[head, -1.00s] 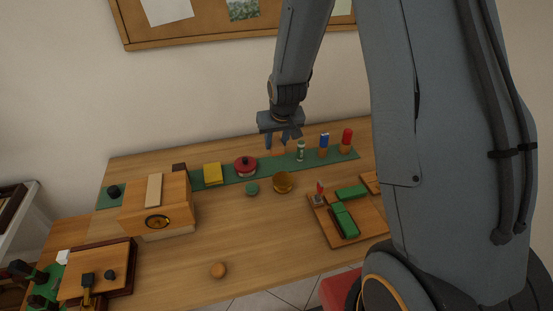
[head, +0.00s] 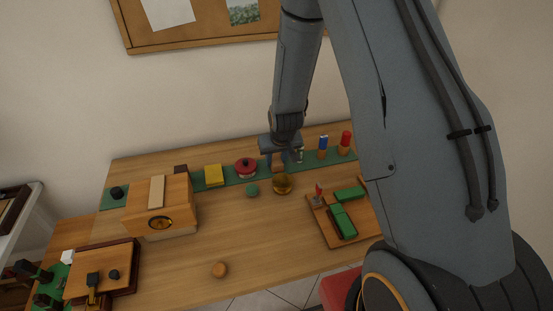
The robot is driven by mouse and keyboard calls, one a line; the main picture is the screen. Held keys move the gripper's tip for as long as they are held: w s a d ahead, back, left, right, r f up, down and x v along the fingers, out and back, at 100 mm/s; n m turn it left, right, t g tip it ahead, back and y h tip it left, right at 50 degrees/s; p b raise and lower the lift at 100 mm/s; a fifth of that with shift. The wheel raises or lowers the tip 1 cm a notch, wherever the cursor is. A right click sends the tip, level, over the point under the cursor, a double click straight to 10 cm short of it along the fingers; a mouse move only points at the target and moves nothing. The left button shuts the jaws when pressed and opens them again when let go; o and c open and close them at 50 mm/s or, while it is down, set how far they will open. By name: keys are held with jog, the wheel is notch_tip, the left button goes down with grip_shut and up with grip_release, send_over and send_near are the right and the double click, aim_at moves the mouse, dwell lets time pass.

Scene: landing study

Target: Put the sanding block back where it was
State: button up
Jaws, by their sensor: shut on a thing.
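My gripper (head: 279,164) points down over the green strip (head: 227,179) at the back of the table. It is shut on a small orange-brown piece (head: 277,160), mostly hidden by the fingers. I cannot tell from its look whether it is the sanding block, nor whether its underside touches the strip. The piece is between a red-lidded round pot (head: 246,168) on the left and a small green-and-white item (head: 299,156) close on the right. An amber round bowl (head: 282,184) stands just in front of the gripper.
Blue-topped (head: 323,147) and red-topped (head: 345,143) items stand farther right. A yellow block (head: 214,175) is left of the pot. A green disc (head: 252,190) lies in front. A wooden box (head: 165,202) stands left, a tray (head: 325,236) with green blocks right. The front middle is mostly clear.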

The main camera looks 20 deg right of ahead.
jog(key=shift+f, duration=0.15)
jog(key=o, duration=1.1)
jog(key=shift+r, duration=0.25)
jog(key=b+v, duration=0.3)
jog(key=v, duration=0.9)
jog(key=s+r+g, duration=0.1)
jog(key=s, duration=0.5)
jog(key=s+r+g, duration=0.1)
jog(key=s+r, duration=0.1)
jog(key=s, duration=0.5)
jog(key=s+r+g, duration=0.1)
jog(key=s, duration=0.5)
jog(key=shift+s+r, duration=0.2)
jog(key=shift+s, duration=0.15)
